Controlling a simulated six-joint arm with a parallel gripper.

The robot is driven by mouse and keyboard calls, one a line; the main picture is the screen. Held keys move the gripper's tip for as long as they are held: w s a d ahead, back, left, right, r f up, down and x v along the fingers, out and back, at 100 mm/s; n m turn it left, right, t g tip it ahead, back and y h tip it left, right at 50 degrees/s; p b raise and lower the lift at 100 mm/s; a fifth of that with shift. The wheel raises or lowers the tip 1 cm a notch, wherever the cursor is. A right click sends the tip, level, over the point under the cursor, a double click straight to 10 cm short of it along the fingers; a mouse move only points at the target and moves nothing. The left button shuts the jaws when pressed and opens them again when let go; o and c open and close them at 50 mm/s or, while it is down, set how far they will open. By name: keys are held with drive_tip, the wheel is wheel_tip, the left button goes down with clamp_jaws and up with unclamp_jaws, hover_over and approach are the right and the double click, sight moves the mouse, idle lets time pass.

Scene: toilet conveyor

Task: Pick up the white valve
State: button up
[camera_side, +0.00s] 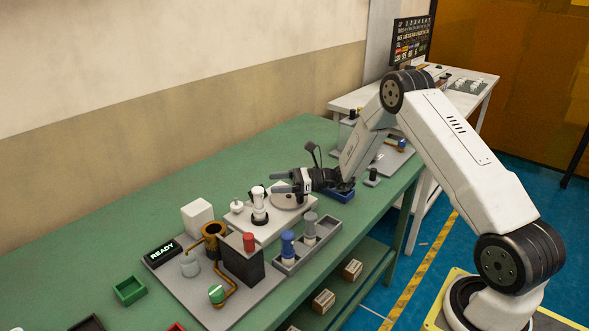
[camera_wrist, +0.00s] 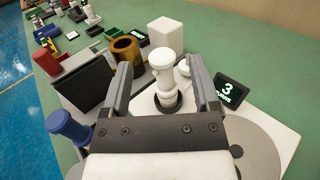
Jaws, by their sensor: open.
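The white valve (camera_side: 259,205) stands upright on a white plate (camera_side: 279,227), with a dark ring around its lower part. In the wrist view the valve (camera_wrist: 163,75) is upright, ahead of and between the two fingers. My gripper (camera_side: 271,181) is level, just to the right of the valve's top in the side view. My gripper (camera_wrist: 158,88) is open and empty, with its fingers spread to either side of the valve in the picture. Whether a finger touches the valve I cannot tell.
A grey tray (camera_side: 283,268) holds a blue valve (camera_side: 287,244) and a grey valve (camera_side: 309,227). A red valve (camera_side: 249,242) sits on a dark block (camera_side: 237,264). A white box (camera_side: 197,218) and a brown cup (camera_side: 213,236) stand behind. The green table (camera_side: 100,256) is clear at the back left.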

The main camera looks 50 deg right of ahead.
sight(259, 205)
wheel_tip(259, 205, down, 6)
drive_tip(key=shift+w+a+f, duration=0.15)
drive_tip(key=shift+w+a, duration=0.3)
drive_tip(key=shift+a, duration=0.05)
drive_tip(key=shift+x, duration=3.1)
clamp_jaws()
